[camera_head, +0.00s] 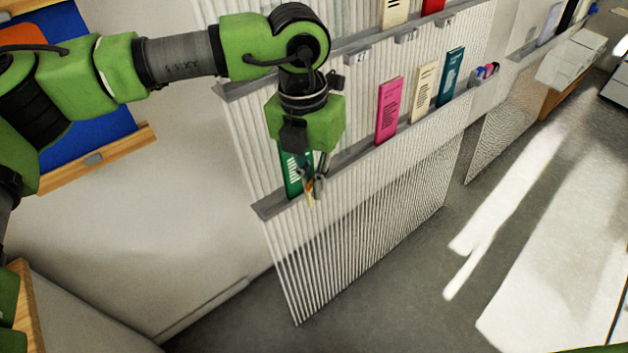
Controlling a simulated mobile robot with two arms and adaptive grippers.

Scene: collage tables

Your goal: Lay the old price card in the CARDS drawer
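My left gripper (314,186) points down in front of the lower rail of the ribbed white panel, at its left end. Its fingers are small and dark here, and I cannot tell whether they are open or shut. A small tan sliver (310,201) shows at the fingertips; I cannot tell whether it is a card or part of the gripper. A dark green booklet (291,172) stands on the rail just behind the gripper, partly hidden by it. Small grey price cards (361,57) hang on the upper rail's front. No drawer marked CARDS is in view. My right gripper is not in view.
Pink (388,110), cream (423,91) and teal (450,76) booklets stand along the lower rail, with a small holder of colourful items (485,73) at its right end. A blue board with a wooden ledge (100,160) hangs at left. The grey floor (420,265) is clear.

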